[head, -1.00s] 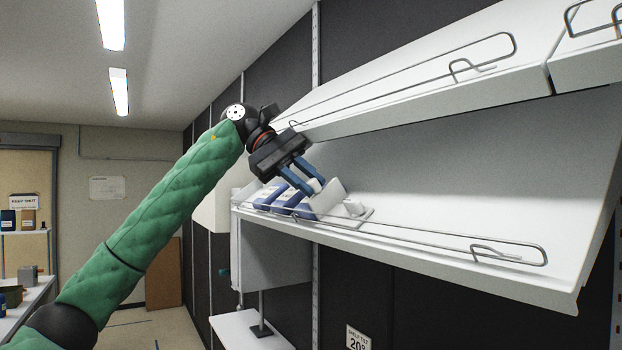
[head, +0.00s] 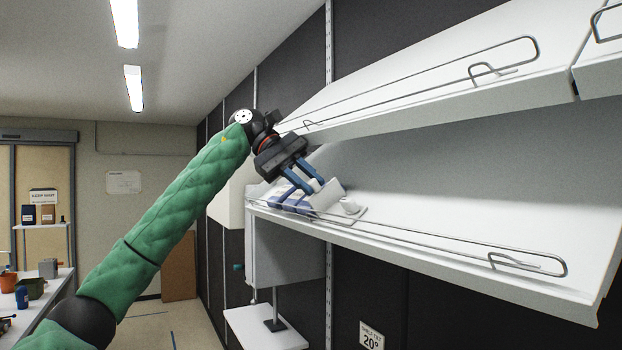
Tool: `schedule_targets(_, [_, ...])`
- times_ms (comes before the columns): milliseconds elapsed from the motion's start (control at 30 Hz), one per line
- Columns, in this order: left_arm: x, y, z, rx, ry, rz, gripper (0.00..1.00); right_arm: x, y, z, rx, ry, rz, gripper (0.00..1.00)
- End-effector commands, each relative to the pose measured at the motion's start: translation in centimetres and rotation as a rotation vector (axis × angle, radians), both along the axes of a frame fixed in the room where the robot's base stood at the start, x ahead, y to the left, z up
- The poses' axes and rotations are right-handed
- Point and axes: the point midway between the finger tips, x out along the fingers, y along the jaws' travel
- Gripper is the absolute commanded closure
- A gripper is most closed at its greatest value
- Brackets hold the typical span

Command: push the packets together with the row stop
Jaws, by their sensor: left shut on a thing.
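Several blue-and-white packets (head: 279,197) lie in a row at the left end of the tilted lower shelf (head: 450,228), close together. The row stop (head: 328,197), a white block with a flat base and a round knob, is just right of them. Its left side is close to or touching the last packet; I cannot tell which. My left gripper (head: 316,187) reaches in from the left with its blue fingers shut on the row stop. The fingers hide part of the stop and the packets. My right gripper is not in view.
A wire rail (head: 420,243) runs along the lower shelf's front edge. The upper shelf (head: 420,75) overhangs from above right. The lower shelf is bare right of the row stop. A side table (head: 38,290) with containers stands at far left.

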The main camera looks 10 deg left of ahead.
Motion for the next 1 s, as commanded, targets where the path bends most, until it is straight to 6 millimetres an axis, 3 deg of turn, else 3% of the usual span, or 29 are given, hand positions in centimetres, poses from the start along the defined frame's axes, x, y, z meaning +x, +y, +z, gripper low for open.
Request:
schedule_targets(700, [3.2,2.4,0.3,-0.004,0.000,0.001,1.00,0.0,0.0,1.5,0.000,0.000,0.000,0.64])
schedule_targets(1000, [3.5,2.6,0.2,-0.003,-0.001,0.001,1.00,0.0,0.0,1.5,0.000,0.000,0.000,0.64])
